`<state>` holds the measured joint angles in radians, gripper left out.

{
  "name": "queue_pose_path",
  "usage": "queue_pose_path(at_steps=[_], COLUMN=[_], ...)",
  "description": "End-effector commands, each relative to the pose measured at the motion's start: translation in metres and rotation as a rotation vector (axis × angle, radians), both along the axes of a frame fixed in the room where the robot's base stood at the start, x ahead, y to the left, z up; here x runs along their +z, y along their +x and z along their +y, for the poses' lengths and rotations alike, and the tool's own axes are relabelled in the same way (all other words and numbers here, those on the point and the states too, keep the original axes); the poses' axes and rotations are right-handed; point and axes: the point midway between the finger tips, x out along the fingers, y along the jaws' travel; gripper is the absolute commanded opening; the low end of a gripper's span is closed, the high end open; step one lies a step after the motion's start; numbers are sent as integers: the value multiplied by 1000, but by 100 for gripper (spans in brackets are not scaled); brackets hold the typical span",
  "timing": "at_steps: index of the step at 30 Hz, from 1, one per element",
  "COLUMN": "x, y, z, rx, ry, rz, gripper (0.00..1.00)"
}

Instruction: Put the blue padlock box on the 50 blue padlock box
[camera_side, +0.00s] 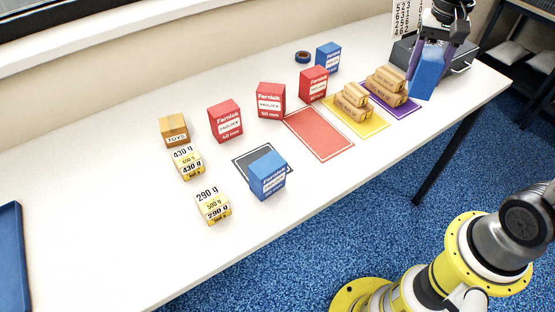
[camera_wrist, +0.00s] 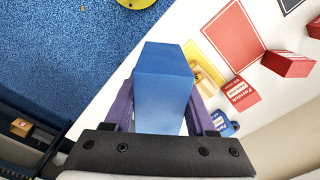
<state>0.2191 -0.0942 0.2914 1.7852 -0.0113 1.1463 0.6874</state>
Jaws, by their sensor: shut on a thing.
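My gripper (camera_side: 428,58) is shut on a blue box (camera_side: 426,76) and holds it up at the far right end of the table. In the wrist view the held blue box (camera_wrist: 165,80) sits between the purple fingers, its plain faces showing. A second blue box (camera_side: 268,176), with a white Fernlok label, stands upright at the front of the dark mat (camera_side: 243,162), well to the left of my gripper. A third blue box (camera_side: 328,56) stands at the back of the table; it also shows in the wrist view (camera_wrist: 222,123). The sizes on the blue boxes are too small to read.
Red boxes (camera_side: 225,121) stand along the middle. Brown rolls (camera_side: 352,103) lie stacked on the yellow and purple mats; the red mat (camera_side: 320,135) is bare. A TOYS carton (camera_side: 173,130), yellow gram boxes (camera_side: 213,206) and a blue tray (camera_side: 12,258) are at left.

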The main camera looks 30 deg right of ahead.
Motion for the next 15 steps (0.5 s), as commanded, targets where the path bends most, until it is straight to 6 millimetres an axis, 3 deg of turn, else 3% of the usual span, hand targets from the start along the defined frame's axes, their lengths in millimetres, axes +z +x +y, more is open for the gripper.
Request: queue_pose_path(at_steps=[1,8,15], x=[5,23,39], y=[5,8,-9], z=[21,106,190], rx=[77,371,651], ry=[-1,-2,-4], rz=[-5,-7,-10], gripper=[0,0,0])
